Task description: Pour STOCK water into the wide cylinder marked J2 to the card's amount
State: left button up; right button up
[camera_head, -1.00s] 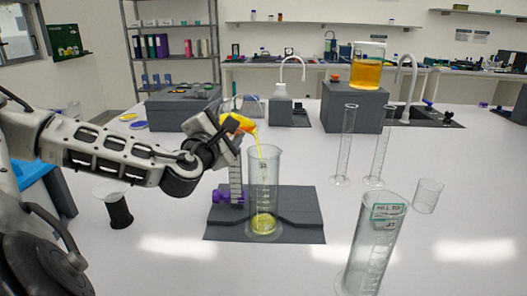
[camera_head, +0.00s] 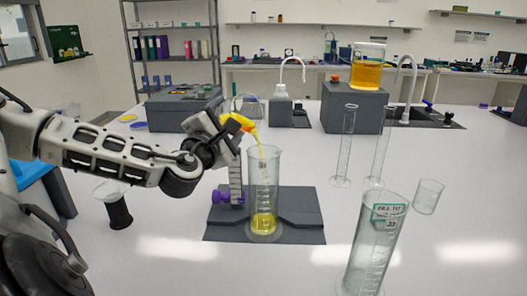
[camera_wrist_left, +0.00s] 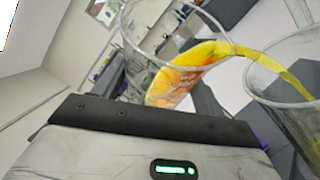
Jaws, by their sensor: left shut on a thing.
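My left gripper (camera_head: 218,138) is shut on a clear beaker (camera_wrist_left: 188,45) of yellow-orange liquid. The beaker is tipped to the right, and a thin yellow stream falls from its lip into a tall clear graduated cylinder (camera_head: 264,172). That cylinder stands upright on a dark grey mat (camera_head: 305,222) and has yellow liquid in its bottom part. Its rim (camera_wrist_left: 300,62) shows at the right of the left wrist view, beside the beaker's lip. I cannot read a J2 mark or a card. My right gripper is not in view.
A large labelled cylinder (camera_head: 375,245) stands at the front right. Two slim cylinders (camera_head: 345,150) and a small empty beaker (camera_head: 428,197) stand behind it. A tank of amber liquid (camera_head: 367,75) sits on a grey block (camera_head: 350,110).

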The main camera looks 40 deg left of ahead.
pick_arm(q)
jog(key=shift+d+r+m+t+b, duration=0.3)
jog(key=shift+r+m+t, duration=0.1)
jog(key=shift+m, duration=0.2)
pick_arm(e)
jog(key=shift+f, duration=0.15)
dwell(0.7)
pick_arm(q)
jog(key=shift+a, duration=0.1)
jog(key=n+p, duration=0.1)
jog(key=n+g+p, duration=0.1)
jog(key=p, duration=0.1)
jog(key=n+g+p, duration=0.1)
jog(key=p, duration=0.1)
jog(key=shift+a+r+n, duration=0.25)
jog(key=shift+a+n, duration=0.05)
jog(key=shift+f+n, duration=0.3)
jog(key=shift+n, duration=0.1)
jog(key=shift+d+f+h+b, duration=0.1)
jog(key=shift+f+h+b, duration=0.05)
jog(key=shift+h+b, duration=0.2)
jog(key=shift+n+g, duration=0.4)
jog(key=shift+n, duration=0.3)
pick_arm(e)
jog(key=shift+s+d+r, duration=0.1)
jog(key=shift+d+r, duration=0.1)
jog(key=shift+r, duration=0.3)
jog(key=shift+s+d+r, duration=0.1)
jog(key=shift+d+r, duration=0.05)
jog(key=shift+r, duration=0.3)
